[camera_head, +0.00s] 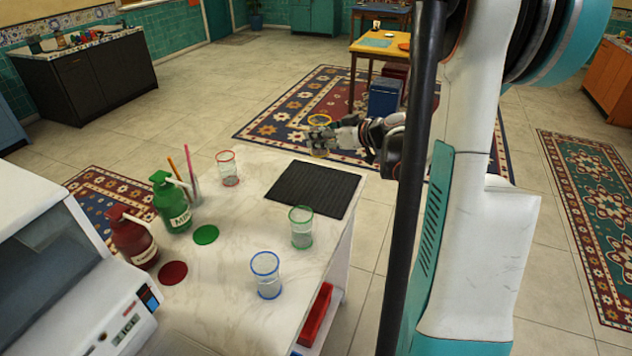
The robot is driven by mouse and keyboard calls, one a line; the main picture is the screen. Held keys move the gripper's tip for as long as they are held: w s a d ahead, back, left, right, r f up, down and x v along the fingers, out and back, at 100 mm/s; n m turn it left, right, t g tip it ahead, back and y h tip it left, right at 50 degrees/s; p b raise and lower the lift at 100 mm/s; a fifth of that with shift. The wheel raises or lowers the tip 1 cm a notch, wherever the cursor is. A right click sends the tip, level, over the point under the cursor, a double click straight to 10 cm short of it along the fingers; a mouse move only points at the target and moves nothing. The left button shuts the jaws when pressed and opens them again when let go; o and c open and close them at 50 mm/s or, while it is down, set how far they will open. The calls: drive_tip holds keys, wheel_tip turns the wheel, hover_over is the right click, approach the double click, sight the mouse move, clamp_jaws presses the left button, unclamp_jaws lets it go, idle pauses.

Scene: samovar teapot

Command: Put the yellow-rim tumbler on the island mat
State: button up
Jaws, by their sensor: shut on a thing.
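The yellow-rim tumbler (320,120) is a clear glass with a yellow rim, held upright by my gripper (322,139). The gripper is shut on it and covers part of its side. In the picture, both appear just above and beyond the far edge of the white island. The island mat (312,189) is a dark ribbed mat lying flat at the island's far right corner. It is empty. The tumbler is apart from the mat; its exact height above the island is hard to tell.
Red-rim (227,168), green-rim (301,227) and blue-rim (266,275) tumblers stand on the island (225,255). A green bottle (171,203) and a red bottle (132,238) stand at left, near green (206,234) and red (172,273) coasters. A white machine (75,280) fills the left front.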

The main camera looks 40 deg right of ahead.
wheel_tip(320, 180, down, 15)
drive_tip(key=b, duration=0.5)
drive_tip(key=shift+f, duration=0.2)
drive_tip(key=shift+f, duration=0.2)
drive_tip(key=o, duration=1.1)
drive_tip(key=shift+o, duration=0.2)
drive_tip(key=shift+r, duration=0.1)
drive_tip(key=shift+r, duration=0.2)
drive_tip(key=p+v, duration=0.3)
drive_tip(key=v, duration=0.9)
drive_tip(key=shift+w, duration=0.15)
